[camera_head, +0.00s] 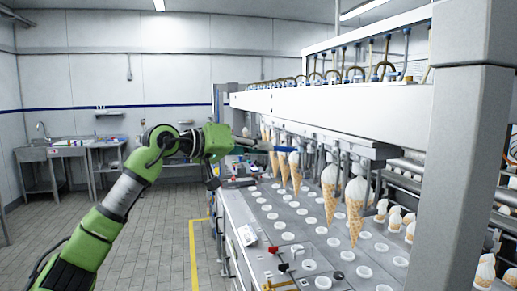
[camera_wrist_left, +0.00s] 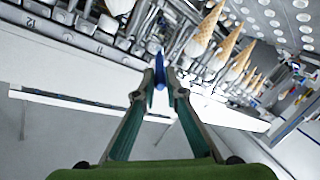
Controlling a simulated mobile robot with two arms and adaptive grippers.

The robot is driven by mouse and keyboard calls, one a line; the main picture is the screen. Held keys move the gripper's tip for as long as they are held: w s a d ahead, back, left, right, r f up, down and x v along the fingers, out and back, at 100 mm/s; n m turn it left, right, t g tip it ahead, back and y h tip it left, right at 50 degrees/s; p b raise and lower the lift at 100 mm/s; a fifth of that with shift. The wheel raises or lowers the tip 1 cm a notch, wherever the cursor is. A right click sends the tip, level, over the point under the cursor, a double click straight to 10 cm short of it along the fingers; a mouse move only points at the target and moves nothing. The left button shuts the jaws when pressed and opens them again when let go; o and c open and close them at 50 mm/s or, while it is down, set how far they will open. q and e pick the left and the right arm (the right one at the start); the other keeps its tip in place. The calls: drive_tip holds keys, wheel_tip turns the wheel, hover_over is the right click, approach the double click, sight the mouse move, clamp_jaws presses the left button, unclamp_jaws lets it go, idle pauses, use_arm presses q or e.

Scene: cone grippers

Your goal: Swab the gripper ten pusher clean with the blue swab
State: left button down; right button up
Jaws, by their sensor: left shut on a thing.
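My left gripper (camera_head: 268,145) reaches in from the left at the row of cone grippers. It is shut on the blue swab (camera_head: 286,149), which points right, toward the metal grippers under the white beam. In the left wrist view the blue swab (camera_wrist_left: 159,69) stands between the two fingertips (camera_wrist_left: 155,86). The cone grippers (camera_wrist_left: 135,32) show beyond it, with numbered plates; one reads 12 (camera_wrist_left: 29,22). I cannot tell which pusher is number ten, nor whether the swab touches one. My right gripper is not in view.
Filled cones (camera_head: 328,190) hang in a row right of the gripper. Below is a metal plate (camera_head: 262,221) with round holes. The white beam (camera_head: 340,103) runs above. A sink bench (camera_head: 70,150) stands far left; the floor (camera_head: 150,235) there is clear.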

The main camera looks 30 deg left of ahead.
use_arm(q)
drive_tip(key=shift+w+d+p, duration=0.55)
drive_tip(key=shift+w+d, duration=0.05)
drive_tip(key=shift+w, duration=0.05)
idle(0.8)
